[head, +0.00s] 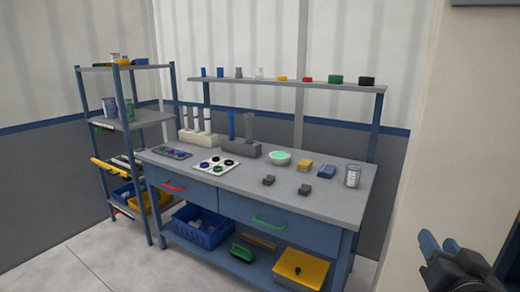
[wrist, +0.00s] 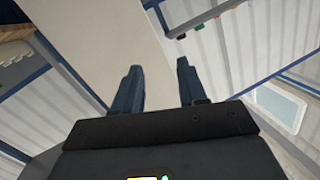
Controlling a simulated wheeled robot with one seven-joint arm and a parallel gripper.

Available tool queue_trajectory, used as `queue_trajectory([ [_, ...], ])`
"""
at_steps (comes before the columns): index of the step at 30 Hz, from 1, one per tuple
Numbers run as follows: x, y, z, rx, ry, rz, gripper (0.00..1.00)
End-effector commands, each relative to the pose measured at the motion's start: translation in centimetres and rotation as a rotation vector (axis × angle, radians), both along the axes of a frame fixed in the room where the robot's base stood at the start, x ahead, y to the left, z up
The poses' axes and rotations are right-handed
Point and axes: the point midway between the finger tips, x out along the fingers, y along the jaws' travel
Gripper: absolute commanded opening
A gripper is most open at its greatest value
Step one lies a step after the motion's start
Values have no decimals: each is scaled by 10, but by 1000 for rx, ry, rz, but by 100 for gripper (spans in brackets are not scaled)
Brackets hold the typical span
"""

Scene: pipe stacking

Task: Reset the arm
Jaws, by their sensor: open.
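My gripper (head: 440,247) is at the lower right of the head view, in front of the beige wall and well to the right of the workbench. In the wrist view my gripper (wrist: 158,80) shows two blue fingers standing apart with nothing between them. The gripper is open and empty. It touches nothing that I can see. Most of my arm is outside the head view.
A workbench (head: 330,207) holds pipe stands, trays, blocks, a bowl and a jar, with a shelf (head: 300,84) above. Below are a blue crate (head: 200,228) and a yellow box (head: 300,268). A shelf rack (head: 148,118) stands left. The floor (head: 90,262) in front is clear.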

Motion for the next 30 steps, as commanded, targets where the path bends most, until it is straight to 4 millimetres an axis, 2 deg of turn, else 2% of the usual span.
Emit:
queue_trajectory([
  [1, -18, 7, -18, -15, 22, 19, 42],
  [6, -74, 30, -60, -72, 66, 87, 42],
  [9, -109, 43, -79, -102, 92, 124, 42],
  [15, -182, 67, -105, -145, 134, 194, 42],
  [23, -277, 93, -113, -184, 182, 268, 42],
  [30, -355, 109, -98, -208, 220, 315, 42],
])
